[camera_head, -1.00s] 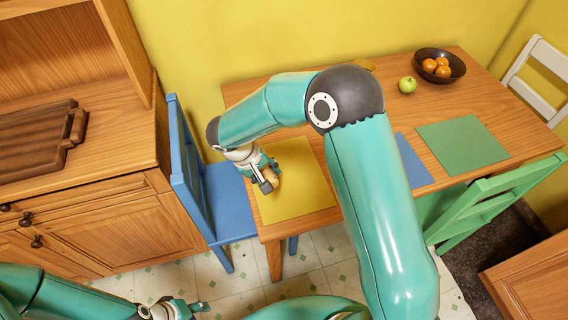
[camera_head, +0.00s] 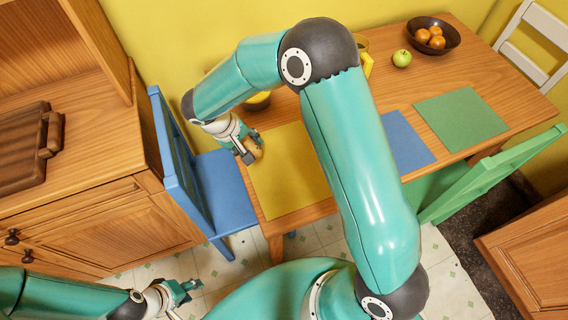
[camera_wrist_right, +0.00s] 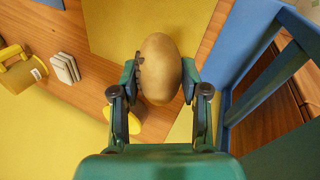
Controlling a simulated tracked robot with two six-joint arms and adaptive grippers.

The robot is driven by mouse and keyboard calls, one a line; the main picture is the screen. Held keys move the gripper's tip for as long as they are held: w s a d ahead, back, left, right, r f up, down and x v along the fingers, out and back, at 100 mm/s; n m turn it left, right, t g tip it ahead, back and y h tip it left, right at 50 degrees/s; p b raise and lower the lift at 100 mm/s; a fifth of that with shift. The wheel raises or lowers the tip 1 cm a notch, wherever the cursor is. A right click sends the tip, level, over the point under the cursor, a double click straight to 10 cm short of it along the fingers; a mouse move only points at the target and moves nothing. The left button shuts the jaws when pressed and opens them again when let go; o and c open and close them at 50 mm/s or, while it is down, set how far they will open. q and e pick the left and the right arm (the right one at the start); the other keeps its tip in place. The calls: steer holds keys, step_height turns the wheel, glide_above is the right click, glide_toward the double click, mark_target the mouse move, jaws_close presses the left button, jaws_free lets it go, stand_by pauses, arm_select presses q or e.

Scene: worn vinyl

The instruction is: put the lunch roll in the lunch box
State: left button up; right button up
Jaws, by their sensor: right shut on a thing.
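The lunch roll (camera_wrist_right: 160,68), a smooth tan oval, sits between the fingers of my right gripper (camera_wrist_right: 160,80) in the right wrist view. In the head view my right gripper (camera_head: 248,152) is shut on the roll (camera_head: 256,149), above the left edge of the table near the yellow mat. My left gripper (camera_head: 180,291) is low at the bottom left, away from the table, and too small to tell whether it is open. I cannot make out a lunch box for certain; my right arm hides part of the table.
A yellow mat (camera_head: 290,180), blue mat (camera_head: 406,140) and green mat (camera_head: 460,120) lie on the table. A fruit bowl (camera_head: 433,37) and apple (camera_head: 402,58) are at the back. Yellow objects (camera_wrist_right: 18,70) (camera_wrist_right: 124,122) and a white block (camera_wrist_right: 65,68) are nearby. A blue chair (camera_head: 180,165) stands left.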

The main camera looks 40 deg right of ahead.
steer(key=d+r+m+b, duration=0.1)
steer(key=d+r+b, duration=0.3)
steer(key=r, duration=0.2)
step_height(320, 180, up, 6)
steer(key=m+g+b, duration=0.1)
steer(key=m+b, duration=0.1)
glide_above(288, 162)
steer(key=a, duration=0.2)
steer(key=f, duration=1.9)
steer(key=shift+w+d+f, duration=0.1)
steer(key=shift+w+d, duration=0.05)
steer(key=shift+d, duration=0.15)
steer(key=shift+b, duration=0.35)
steer(key=o, duration=1.2)
steer(key=shift+o, duration=0.2)
